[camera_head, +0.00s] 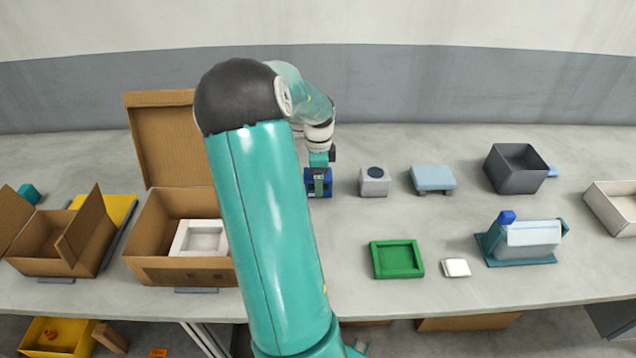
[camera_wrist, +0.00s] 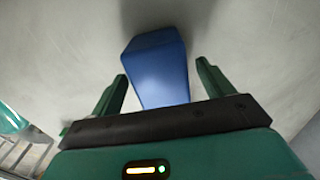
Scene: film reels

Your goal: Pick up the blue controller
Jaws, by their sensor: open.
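The blue controller (camera_wrist: 157,62) is a plain blue block on the grey table in the wrist view. My gripper (camera_wrist: 162,74) is open, with one green finger on each side of the block's near part and a visible gap at both sides. The block's far end reaches past the fingertips. In the head view the blue controller (camera_head: 311,189) shows only in part, behind the end of my arm. My arm hides the table to its left.
A small grey box (camera_head: 374,185) stands close to the right, then a light-blue stool-like block (camera_head: 433,178) and a dark open bin (camera_head: 508,172). An open cardboard box (camera_head: 170,268) stands left. A green tray (camera_head: 397,260) lies nearer the front edge.

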